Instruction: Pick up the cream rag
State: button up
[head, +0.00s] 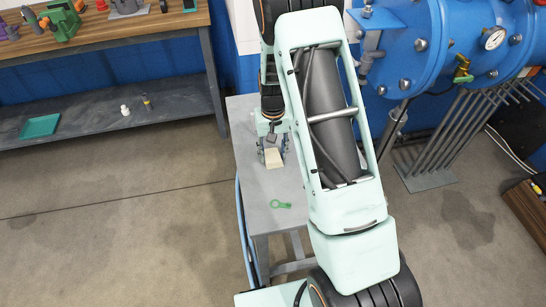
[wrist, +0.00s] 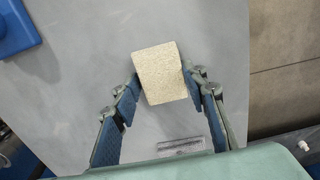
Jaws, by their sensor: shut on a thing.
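The cream rag (head: 274,159) looks like a small folded, speckled block over the grey table (head: 240,130). It also shows in the wrist view (wrist: 160,72), slightly tilted, between the blue-padded fingers. My gripper (head: 272,152) points down at the table and is shut on the rag, one finger at each side. In the wrist view my gripper (wrist: 162,82) has its fingertips against the rag's left and right edges. I cannot tell whether the rag touches the table or is just above it.
A green ring-ended tool (head: 281,204) lies on the table, nearer than the rag. Blue machinery with a gauge (head: 493,39) stands at the right. A workbench (head: 110,30) with a lower shelf (head: 90,125) is at the left. A blue object (wrist: 15,27) shows at the wrist view's upper left.

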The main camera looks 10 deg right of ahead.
aim_at(273, 155)
jog(key=shift+c, duration=1.1)
notch_tip(273, 155, up, 10)
jog(key=shift+p, duration=0.4)
